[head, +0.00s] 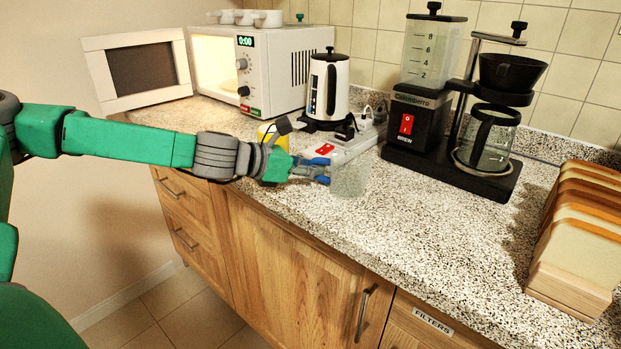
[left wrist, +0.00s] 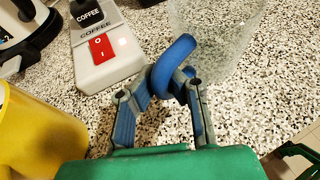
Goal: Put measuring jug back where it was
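The measuring jug (head: 350,179) is a clear, see-through vessel near the front edge of the speckled counter, left of the coffee maker. Its clear wall also shows at the top of the left wrist view (left wrist: 222,32). A thick blue curved part, seemingly its handle (left wrist: 170,64), lies between the fingers of my left gripper (head: 311,171). The fingers appear shut on this part, with the jug just beyond them. I cannot tell whether the jug's base touches the counter. My right gripper is not in view.
A yellow mug (head: 273,137) stands close beside my left gripper. A power strip (head: 340,147) with a red switch lies behind the jug. A kettle (head: 328,88), an open microwave (head: 275,65), a coffee maker (head: 418,130) and sliced bread (head: 580,235) surround the bare counter (head: 430,235).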

